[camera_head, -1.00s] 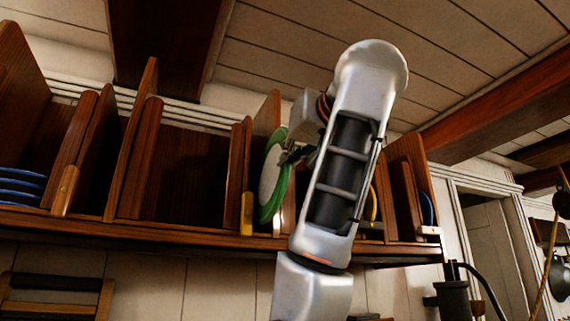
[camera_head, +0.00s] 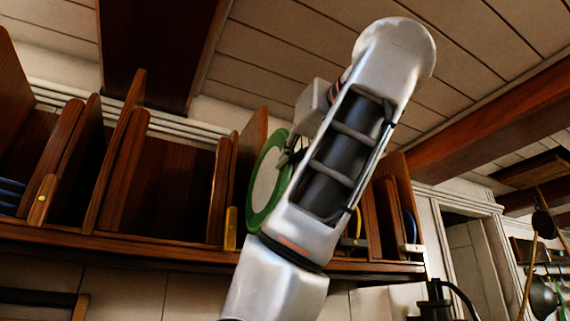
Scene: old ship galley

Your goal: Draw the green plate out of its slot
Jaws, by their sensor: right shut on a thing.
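The green plate (camera_head: 267,183) has a green rim and a pale middle. It stands upright at the wooden plate rack (camera_head: 150,243), beside a tall divider, with its face turned partly toward me. My right gripper (camera_head: 289,156) is shut on the plate's right edge; the fingers are small and partly hidden by my right arm. The arm also covers the plate's lower right side and the slot around it, so I cannot tell how far it sits within the slot. My left gripper is not in view.
Blue plates (camera_head: 10,196) stand in the rack at the far left. A blue plate (camera_head: 410,226) stands in the right end slot. Wooden dividers flank the slots; the wide slot (camera_head: 165,190) left of the green plate is empty. A ceiling beam (camera_head: 490,103) runs above right.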

